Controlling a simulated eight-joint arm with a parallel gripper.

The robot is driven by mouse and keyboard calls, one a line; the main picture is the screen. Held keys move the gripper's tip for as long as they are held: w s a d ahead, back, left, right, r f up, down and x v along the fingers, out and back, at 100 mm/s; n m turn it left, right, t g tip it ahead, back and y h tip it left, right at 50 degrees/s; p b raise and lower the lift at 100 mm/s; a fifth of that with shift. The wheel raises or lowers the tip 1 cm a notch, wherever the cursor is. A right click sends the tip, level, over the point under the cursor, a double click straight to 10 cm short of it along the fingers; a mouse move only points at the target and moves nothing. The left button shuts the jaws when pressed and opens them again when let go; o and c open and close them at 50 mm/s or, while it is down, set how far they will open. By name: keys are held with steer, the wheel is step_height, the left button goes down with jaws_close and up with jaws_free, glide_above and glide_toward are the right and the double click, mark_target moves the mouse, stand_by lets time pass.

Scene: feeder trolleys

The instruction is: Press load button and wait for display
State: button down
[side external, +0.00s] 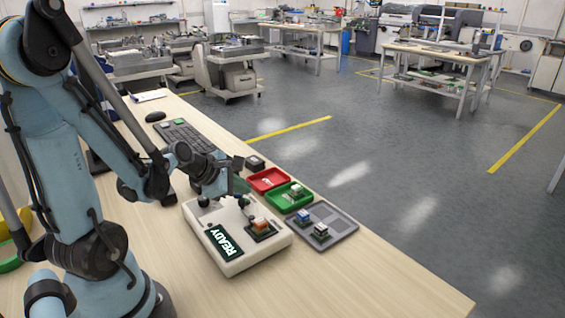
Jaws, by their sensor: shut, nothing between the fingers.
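A white box-shaped device (270,254) sits on the wooden bench. Its dark display (224,242) is lit and reads "READY" in pale green letters. A small orange-topped part (261,225) sits on a dark seat on the device's right half. My gripper (242,194) is low over the device's far edge, shut and empty, pointing down. Small dark round shapes show at that edge, one of them to the left (203,201). My gripper and wrist partly cover this area. I cannot tell which shape is the load button, or whether the fingertips touch it.
A red tray (254,183), a green tray (301,202) with a part in it, and a grey tray (342,216) with small parts stand close right of the device. A keyboard (185,133) and mouse (155,116) lie farther back. The bench front right (390,285) is clear.

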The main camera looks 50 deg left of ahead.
steer(key=shift+f, duration=0.1)
steer(key=shift+f, duration=0.3)
steer(key=shift+f, duration=0.4)
stand_by(0.7)
steer(key=shift+r, duration=0.85)
steer(key=shift+r, duration=2.5)
stand_by(2.8)
